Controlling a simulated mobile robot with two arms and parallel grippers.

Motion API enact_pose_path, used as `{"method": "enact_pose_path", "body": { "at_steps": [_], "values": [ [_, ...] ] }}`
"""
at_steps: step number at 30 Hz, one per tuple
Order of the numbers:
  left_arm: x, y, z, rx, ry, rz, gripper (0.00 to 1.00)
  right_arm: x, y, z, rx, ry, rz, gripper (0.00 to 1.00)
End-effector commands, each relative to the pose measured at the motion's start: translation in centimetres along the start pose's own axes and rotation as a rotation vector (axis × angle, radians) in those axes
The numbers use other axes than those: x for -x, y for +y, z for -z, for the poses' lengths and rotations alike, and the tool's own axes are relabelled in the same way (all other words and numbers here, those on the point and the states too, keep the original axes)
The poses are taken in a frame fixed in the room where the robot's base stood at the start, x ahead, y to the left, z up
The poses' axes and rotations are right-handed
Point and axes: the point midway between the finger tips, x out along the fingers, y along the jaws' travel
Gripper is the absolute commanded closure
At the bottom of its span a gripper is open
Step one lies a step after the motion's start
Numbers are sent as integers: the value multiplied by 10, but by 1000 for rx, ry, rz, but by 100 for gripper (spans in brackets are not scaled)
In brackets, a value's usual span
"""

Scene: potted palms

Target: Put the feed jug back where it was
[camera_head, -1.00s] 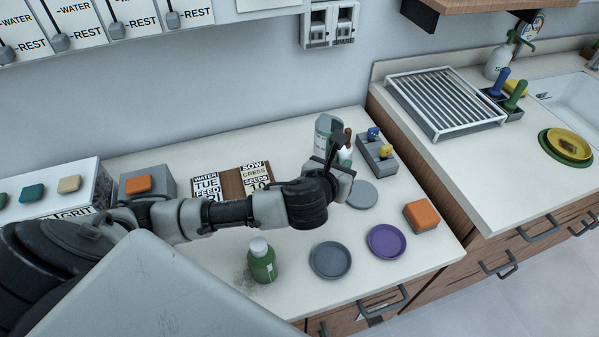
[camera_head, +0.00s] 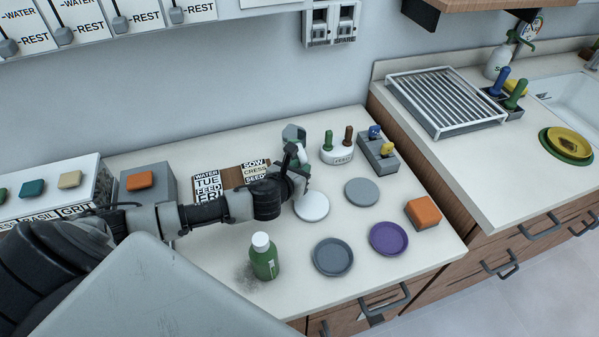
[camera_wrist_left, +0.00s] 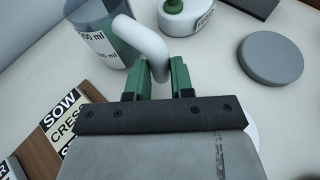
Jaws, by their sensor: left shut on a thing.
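The feed jug (camera_head: 292,132) is a see-through jug with a white handle and printed ml marks. In the head view my wrist hides much of the jug. I cannot tell whether its base touches the counter. A white disc (camera_head: 312,208) lies on the counter just in front of the gripper. My right gripper is not in view.
Behind right stand a white round holder (camera_head: 337,154) with pegs and a grey block (camera_head: 380,158) with coloured knobs. A grey disc (camera_head: 361,192), a dark grey dish (camera_head: 332,257), a purple dish (camera_head: 388,239), a green bottle (camera_head: 264,260) and an orange-topped block (camera_head: 423,213) stand forward.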

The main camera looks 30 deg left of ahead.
Motion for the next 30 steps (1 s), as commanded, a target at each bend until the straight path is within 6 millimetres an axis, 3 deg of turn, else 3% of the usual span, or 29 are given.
{"method": "enact_pose_path", "body": {
  "at_steps": [13,14,18,30],
  "values": [
    [-4,0,10,-1,-2,0,100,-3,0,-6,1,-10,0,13],
    [-4,0,11,0,-1,-1,76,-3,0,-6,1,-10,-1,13],
    [-4,0,10,0,-1,0,55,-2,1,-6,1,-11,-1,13],
    [3,0,8,-2,0,1,52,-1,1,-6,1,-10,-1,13]
  ]
}}
